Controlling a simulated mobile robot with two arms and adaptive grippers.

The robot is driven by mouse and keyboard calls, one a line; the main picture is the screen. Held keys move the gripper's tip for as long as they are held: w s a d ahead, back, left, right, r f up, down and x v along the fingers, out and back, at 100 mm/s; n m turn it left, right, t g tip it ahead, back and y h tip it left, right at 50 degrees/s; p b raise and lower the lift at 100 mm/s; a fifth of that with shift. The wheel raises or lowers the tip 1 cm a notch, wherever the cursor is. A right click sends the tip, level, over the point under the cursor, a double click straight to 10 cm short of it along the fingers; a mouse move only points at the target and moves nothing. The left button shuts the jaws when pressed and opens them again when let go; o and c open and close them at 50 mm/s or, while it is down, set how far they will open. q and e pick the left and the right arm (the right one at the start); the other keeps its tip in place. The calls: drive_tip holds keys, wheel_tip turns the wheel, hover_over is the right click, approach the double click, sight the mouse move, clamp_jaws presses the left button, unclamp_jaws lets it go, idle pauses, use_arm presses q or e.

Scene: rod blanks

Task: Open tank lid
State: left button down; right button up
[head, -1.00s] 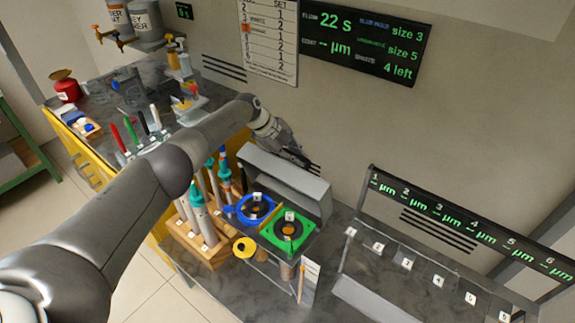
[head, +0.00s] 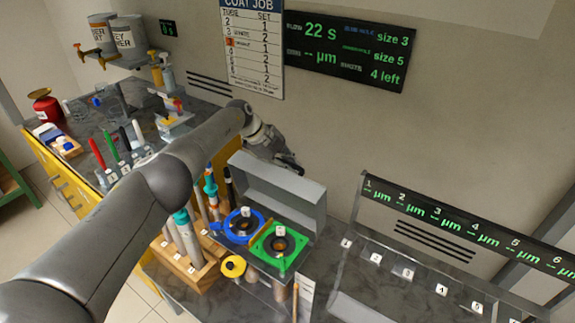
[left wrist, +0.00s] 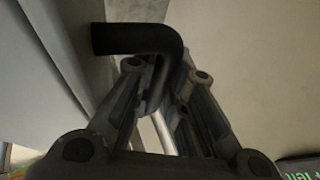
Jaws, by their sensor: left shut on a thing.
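The tank lid (head: 290,186) is a grey, shallow box-like cover, tilted up on edge behind the blue ring (head: 226,229) and the green ring (head: 262,254) on the tank top. A grey panel beside the handle, likely the lid, fills the left of that view. My right gripper is not in view.
A wooden rack (head: 182,262) with several rods stands left of the tank. A yellow ring (head: 232,267) is in front. A clear-walled rack with a numbered display (head: 470,232) stands at the right. The wall (head: 340,130) is close behind the lid.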

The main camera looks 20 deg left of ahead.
use_arm(q)
drive_tip(key=c, duration=1.5)
unclamp_jaws()
drive_tip(key=shift+w+d, duration=0.15)
drive_tip(key=shift+d, duration=0.05)
drive_tip(key=shift+o, duration=0.2)
drive_tip(key=shift+a+r, duration=0.1)
drive_tip(key=shift+a, duration=0.05)
drive_tip(key=shift+v, duration=0.9)
drive_tip(key=v, duration=1)
